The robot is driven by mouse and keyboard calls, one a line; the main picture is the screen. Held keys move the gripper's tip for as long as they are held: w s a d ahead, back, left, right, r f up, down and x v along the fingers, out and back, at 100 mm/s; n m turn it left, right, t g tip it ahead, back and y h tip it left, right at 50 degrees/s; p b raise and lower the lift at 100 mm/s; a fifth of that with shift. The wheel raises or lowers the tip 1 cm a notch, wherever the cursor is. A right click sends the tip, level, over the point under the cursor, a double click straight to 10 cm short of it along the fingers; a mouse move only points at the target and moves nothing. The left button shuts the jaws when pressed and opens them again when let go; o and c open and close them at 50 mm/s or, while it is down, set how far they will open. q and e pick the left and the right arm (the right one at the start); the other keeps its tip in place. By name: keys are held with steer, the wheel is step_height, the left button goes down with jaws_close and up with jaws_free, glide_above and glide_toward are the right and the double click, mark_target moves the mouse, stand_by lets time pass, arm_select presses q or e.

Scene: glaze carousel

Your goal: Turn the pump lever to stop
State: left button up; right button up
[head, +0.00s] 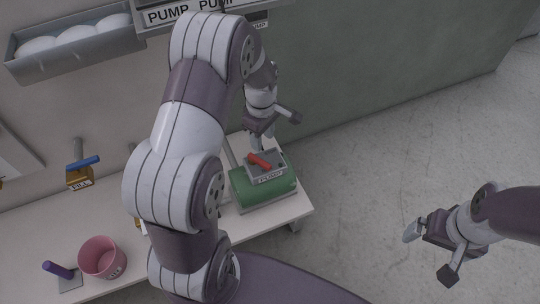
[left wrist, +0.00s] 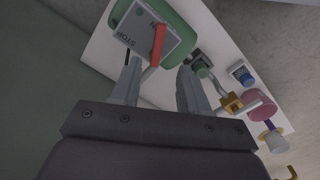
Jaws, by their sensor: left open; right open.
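The red pump lever (head: 259,160) sits on a grey box (head: 267,174) labelled PUMP, on top of a green pump body (head: 247,191). In the left wrist view the lever (left wrist: 158,43) stands to the right of the STOP marking on the box's face (left wrist: 136,32). My left gripper (head: 275,130) is open, just behind the box in the head view. In the left wrist view its fingers (left wrist: 160,78) spread below the lever, whose near end shows between the tips; I see no contact. My right gripper (head: 430,253) is open and empty, far right over the floor.
The pump stands at the right end of a white bench (head: 210,226). A pink bucket (head: 102,257) and a purple-handled item (head: 58,270) are at the bench's left. A blue-handled FILL valve (head: 82,163) is on the wall. A grey shelf (head: 75,47) hangs above.

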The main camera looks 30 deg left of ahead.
mark_target(263, 162)
arm_select(q)
step_height(263, 162, down, 11)
steer(key=b, duration=0.4)
steer(key=shift+f+b, duration=0.2)
steer(key=shift+b, duration=0.1)
steer(key=shift+w, duration=0.1)
jaws_close()
